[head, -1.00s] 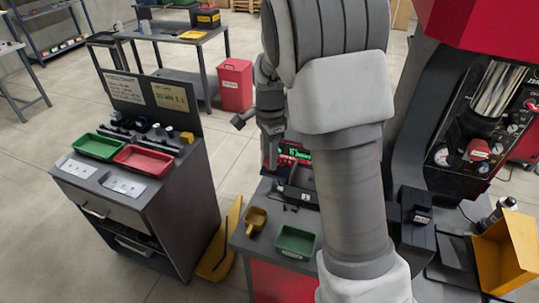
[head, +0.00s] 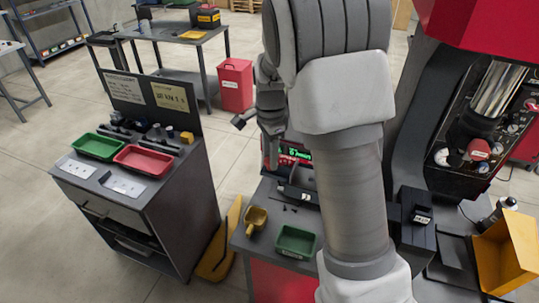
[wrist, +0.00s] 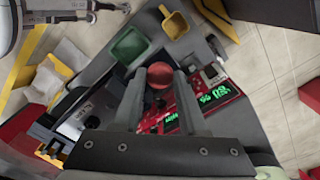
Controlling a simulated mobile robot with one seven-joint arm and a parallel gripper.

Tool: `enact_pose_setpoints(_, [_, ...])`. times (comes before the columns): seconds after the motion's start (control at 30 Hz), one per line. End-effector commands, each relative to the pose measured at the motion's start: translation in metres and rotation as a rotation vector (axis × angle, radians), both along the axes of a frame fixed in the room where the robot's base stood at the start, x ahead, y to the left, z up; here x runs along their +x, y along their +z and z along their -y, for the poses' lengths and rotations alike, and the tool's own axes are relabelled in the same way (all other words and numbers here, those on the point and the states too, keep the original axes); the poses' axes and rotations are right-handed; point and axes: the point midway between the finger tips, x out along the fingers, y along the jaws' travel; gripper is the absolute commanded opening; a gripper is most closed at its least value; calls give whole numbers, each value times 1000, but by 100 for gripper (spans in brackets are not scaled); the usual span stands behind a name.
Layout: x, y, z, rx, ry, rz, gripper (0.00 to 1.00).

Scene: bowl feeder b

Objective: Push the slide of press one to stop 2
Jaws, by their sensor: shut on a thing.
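My gripper (head: 272,163) points down at the bench of the press, left of my forearm. In the wrist view its two dark fingers (wrist: 159,74) are closed around a round red knob (wrist: 159,80). The knob sits over a dark slide track (head: 297,194), which is partly hidden by my gripper and arm. A red panel with a green display (head: 294,152) stands just behind the fingers; the display also shows in the wrist view (wrist: 214,97). Its digits are too small to read surely. The stop marks cannot be made out.
A green tray (head: 296,241) and a yellow scoop (head: 256,219) lie on the near bench. A black box (head: 416,210) and an open yellow bin (head: 505,250) are at right. A separate cabinet (head: 150,205) with trays stands at left, with floor between.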

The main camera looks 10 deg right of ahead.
Motion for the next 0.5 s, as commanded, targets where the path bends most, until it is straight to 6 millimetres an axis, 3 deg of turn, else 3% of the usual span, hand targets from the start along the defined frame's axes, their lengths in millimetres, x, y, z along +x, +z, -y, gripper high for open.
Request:
enact_pose_setpoints(0.27, [-20, -1, 32, -1, -6, -1, 0])
enact_pose_setpoints(0.5, [-55, -1, 83, 0, -9, -2, 0])
